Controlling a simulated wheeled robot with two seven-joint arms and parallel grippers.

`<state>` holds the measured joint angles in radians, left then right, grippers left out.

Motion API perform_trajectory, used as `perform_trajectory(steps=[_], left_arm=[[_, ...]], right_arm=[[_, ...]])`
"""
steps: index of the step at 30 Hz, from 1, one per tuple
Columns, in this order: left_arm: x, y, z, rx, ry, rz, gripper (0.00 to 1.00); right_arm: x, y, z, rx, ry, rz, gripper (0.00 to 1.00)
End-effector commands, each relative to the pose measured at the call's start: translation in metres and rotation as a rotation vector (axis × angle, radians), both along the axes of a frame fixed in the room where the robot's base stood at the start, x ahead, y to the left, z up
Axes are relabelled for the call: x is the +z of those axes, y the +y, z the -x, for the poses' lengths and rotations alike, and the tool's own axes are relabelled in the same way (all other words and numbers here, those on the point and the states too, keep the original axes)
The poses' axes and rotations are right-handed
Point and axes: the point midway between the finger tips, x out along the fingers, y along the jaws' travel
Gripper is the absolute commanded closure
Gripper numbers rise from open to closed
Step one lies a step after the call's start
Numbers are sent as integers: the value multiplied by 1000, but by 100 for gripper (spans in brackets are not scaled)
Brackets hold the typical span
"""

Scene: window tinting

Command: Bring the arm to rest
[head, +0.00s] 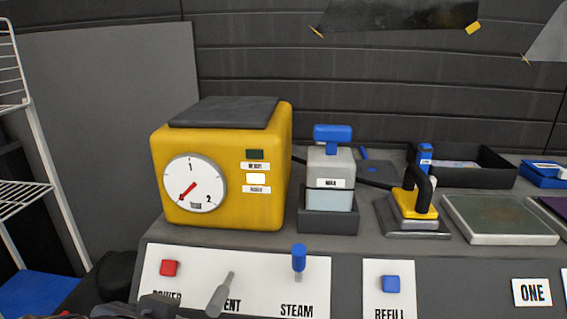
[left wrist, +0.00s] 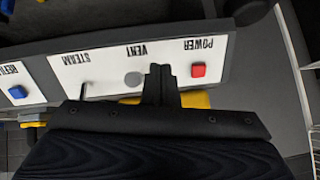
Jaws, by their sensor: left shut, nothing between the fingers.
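My left gripper (left wrist: 158,78) is shut and empty. In the left wrist view its dark fingers are in front of the white control panel, between the VENT and POWER labels. In the head view the left gripper (head: 160,304) shows only in part at the bottom edge, overlapping the POWER label. I cannot tell how far it is from the panel. The red power button (head: 169,268), the grey vent lever (head: 221,295) and the blue steam lever (head: 299,262) are on the panel. My right gripper is in neither view.
A yellow boiler (head: 222,175) with a dial stands on the grey bench. A water tank (head: 330,180), an iron (head: 415,206) on a stand and a flat plate (head: 499,218) are to its right. A blue refill button (head: 391,284) is on the front. A white wire rack (head: 45,150) stands at left.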

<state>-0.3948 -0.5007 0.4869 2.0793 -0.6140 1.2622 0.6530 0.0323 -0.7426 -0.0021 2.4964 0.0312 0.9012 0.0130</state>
Motion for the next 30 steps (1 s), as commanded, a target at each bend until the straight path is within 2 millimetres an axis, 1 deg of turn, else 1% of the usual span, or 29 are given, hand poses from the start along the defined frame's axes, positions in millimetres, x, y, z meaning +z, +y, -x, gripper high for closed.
perform_trajectory(steps=[1, 3, 6, 9, 12, 14, 15, 16, 23, 25, 28, 30], left_arm=[[-27, 17, -1, 25, 80, 30, 100], [-57, 30, 2, 34, 167, 86, 100], [-95, 44, 11, 53, 260, 194, 100], [-128, 52, 21, 80, 316, 332, 100], [-153, 55, 30, 118, 326, 476, 100], [-165, 55, 35, 148, 313, 562, 100], [-148, 54, 34, 140, 310, 567, 100], [-139, 54, 33, 134, 311, 560, 100], [-90, 53, 33, 130, 312, 555, 100], [-71, 53, 33, 130, 312, 553, 100], [-39, 53, 33, 130, 312, 553, 100], [-10, 53, 33, 129, 312, 553, 100]], right_arm=[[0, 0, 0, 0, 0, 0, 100], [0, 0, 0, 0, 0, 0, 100], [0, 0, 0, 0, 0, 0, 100], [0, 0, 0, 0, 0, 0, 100], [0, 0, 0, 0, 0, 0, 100], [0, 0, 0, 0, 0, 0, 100], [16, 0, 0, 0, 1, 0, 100], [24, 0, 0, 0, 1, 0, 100], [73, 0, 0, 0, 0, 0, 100], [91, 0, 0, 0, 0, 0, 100], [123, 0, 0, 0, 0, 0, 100], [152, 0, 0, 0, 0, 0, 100]])
